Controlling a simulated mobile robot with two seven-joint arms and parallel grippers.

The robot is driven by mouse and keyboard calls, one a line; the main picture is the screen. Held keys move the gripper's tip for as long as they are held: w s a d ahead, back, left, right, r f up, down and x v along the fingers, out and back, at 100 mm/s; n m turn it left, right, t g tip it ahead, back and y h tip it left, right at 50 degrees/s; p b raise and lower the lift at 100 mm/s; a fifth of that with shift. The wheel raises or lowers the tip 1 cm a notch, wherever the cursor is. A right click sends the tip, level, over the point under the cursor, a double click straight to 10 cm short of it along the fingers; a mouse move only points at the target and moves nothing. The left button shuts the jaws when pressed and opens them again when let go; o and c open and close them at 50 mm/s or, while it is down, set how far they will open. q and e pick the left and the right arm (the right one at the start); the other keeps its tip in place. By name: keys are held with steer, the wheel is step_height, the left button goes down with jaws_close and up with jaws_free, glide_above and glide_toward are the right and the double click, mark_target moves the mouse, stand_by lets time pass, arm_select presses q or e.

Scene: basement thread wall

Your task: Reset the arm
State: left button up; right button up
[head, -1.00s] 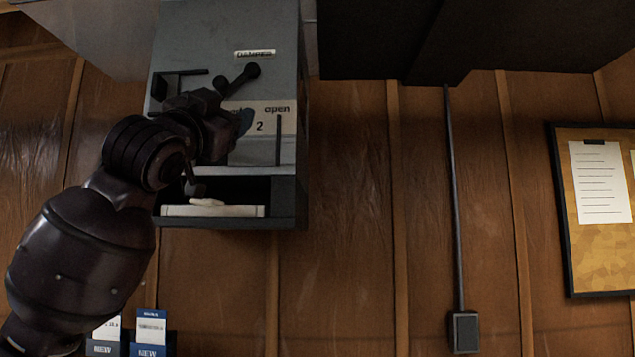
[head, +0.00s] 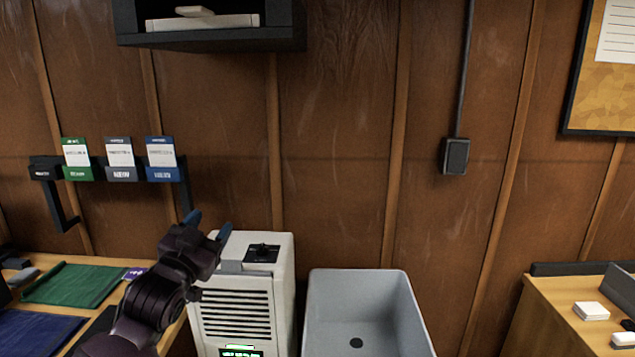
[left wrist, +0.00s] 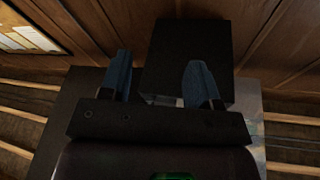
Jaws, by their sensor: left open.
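My left arm comes in at the lower left of the head view. Its gripper (head: 209,226) points up, with blue fingertips apart and nothing held. It is in front of the wooden wall, by the top left of a white appliance (head: 238,312) with a dark vent grille. In the left wrist view the two blue fingers of the left gripper (left wrist: 160,76) stand wide apart with nothing between them. A dark box (left wrist: 190,45) shows beyond them; I cannot tell whether it touches anything. My right gripper is not in view.
A grey basin (head: 357,300) stands right of the appliance. A dark wall cabinet (head: 210,40) holds a white item on its open shelf. A card rack (head: 105,172), a left table with a green mat (head: 77,284) and a right desk (head: 545,310) are around.

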arm_select(q)
steer(key=s+a+f+n+g+y, duration=0.2)
steer(key=s+f, duration=0.5)
steer(key=f, duration=0.5)
steer(key=s+a+f+n+g+y, duration=0.15)
steer(key=s+f, duration=0.45)
steer(key=f, duration=0.7)
steer(key=s+a+f+n+g+y, duration=0.1)
steer(key=s+a+f+g, duration=0.1)
steer(key=s+f, duration=0.5)
steer(key=s+a+f+n+g, duration=0.1)
steer(key=s+a+f+g, duration=0.1)
steer(key=s+f, duration=0.5)
steer(key=s+g, duration=0.1)
steer(key=s, duration=0.3)
steer(key=shift+s+f+y, duration=0.2)
steer(key=shift+f+y, duration=0.05)
steer(key=shift+y, duration=0.1)
steer(key=shift+d, duration=0.1)
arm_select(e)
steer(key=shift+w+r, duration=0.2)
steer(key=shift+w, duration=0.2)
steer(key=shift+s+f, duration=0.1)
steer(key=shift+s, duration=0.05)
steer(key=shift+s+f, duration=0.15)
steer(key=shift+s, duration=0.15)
